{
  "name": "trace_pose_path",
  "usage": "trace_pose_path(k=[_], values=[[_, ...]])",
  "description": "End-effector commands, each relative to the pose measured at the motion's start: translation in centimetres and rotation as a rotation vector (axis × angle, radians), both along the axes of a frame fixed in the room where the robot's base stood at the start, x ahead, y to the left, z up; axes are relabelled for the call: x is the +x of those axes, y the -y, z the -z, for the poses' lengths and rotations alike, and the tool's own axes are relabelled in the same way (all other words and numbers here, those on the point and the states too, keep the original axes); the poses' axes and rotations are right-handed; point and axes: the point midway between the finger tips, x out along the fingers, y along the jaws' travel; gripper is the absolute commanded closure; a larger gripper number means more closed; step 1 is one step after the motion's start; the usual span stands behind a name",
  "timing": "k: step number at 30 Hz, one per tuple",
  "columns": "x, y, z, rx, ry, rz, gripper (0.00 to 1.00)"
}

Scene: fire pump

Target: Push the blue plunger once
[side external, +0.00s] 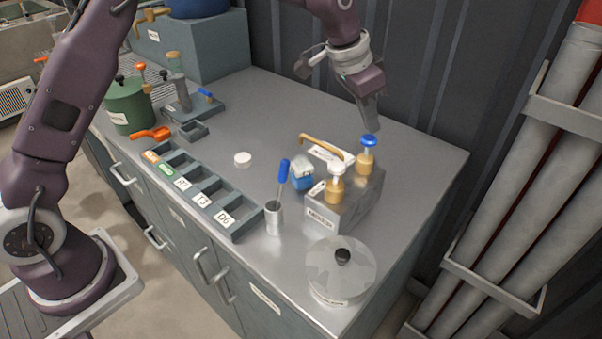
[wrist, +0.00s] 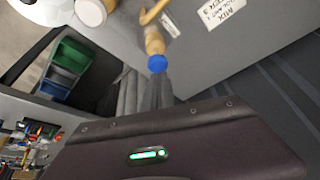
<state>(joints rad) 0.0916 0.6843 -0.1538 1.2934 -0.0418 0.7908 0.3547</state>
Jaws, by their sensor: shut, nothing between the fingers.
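The blue plunger (side external: 369,140) tops a yellow-bodied pump (side external: 365,161) at the back of a grey metal box (side external: 345,205). It also shows in the wrist view (wrist: 157,62), right at my fingertips. My gripper (side external: 369,122) is shut and empty, pointing down just above or behind the blue plunger. I cannot tell whether the tips touch it. A second yellow pump with a white top (side external: 336,171) stands on the front of the same box.
A labelled compartment tray (side external: 243,228) lies to the left. The corrugated wall (side external: 420,60) is close behind my gripper.

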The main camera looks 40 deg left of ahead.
Motion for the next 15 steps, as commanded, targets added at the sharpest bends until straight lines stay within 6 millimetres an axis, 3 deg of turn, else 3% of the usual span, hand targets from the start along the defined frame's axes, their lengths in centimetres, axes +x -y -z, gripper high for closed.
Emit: trace_pose_path(k=[7, 15], values=[[0.0, 0.0, -0.4, 0.0, 0.001, 0.0, 1.0], [0.1, 0.0, -3.9, -0.001, 0.004, 0.0, 1.0]])
